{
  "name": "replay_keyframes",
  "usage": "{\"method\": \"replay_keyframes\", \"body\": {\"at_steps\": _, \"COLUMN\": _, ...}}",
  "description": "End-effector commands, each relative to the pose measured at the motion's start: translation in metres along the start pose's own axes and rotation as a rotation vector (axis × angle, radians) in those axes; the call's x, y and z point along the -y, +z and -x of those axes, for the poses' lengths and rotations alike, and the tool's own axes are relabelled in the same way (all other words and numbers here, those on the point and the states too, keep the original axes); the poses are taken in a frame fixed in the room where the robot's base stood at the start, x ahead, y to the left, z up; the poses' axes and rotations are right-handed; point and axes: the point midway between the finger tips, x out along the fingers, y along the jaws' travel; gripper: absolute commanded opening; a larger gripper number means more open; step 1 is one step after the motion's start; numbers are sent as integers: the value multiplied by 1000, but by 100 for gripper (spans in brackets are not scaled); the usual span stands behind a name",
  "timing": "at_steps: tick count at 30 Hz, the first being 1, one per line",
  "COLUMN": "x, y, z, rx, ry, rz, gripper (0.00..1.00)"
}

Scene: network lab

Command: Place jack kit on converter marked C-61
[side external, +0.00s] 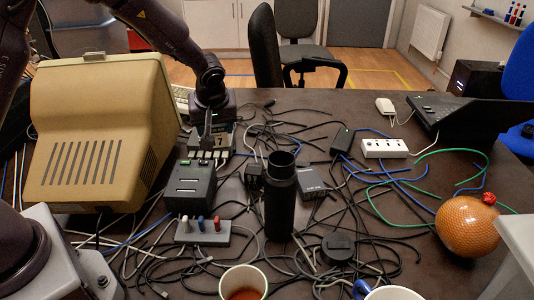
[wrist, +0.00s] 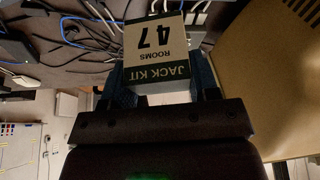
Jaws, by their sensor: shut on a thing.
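The jack kit (wrist: 160,50) is a small pale box with a dark band, printed "JACK KIT ROOMS 47", upside down in the wrist view. My gripper (wrist: 160,82) is shut on it, one finger on each side. I cannot read C-61 anywhere.
The beige monitor (side external: 100,130) stands close on the left. The black two-slot box (side external: 189,187) and a grey switch strip (side external: 203,232) are in front. A tall black cylinder (side external: 280,200) rises mid-table. A white power strip (side external: 385,148) and orange ball (side external: 467,227) are right; cables cover the table.

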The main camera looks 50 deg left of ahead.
Motion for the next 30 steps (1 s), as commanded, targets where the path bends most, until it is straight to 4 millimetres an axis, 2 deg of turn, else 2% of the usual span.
{"method": "replay_keyframes", "body": {"at_steps": 3, "x": 8, "y": -3, "z": -8, "rx": 1, "ry": -10, "rz": 21, "gripper": 29}}
{"method": "replay_keyframes", "body": {"at_steps": 5, "x": 6, "y": 1, "z": -17, "rx": 1, "ry": -10, "rz": 18, "gripper": 29}}
{"method": "replay_keyframes", "body": {"at_steps": 10, "x": -28, "y": 16, "z": -34, "rx": 1, "ry": 24, "rz": -57, "gripper": 29}}
{"method": "replay_keyframes", "body": {"at_steps": 14, "x": -68, "y": 31, "z": -39, "rx": 1, "ry": 117, "rz": -269, "gripper": 29}}
{"method": "replay_keyframes", "body": {"at_steps": 21, "x": -124, "y": 43, "z": -28, "rx": 1, "ry": 292, "rz": -682, "gripper": 29}}
{"method": "replay_keyframes", "body": {"at_steps": 30, "x": -173, "y": 44, "z": 3, "rx": 1, "ry": 495, "rz": -1164, "gripper": 29}}
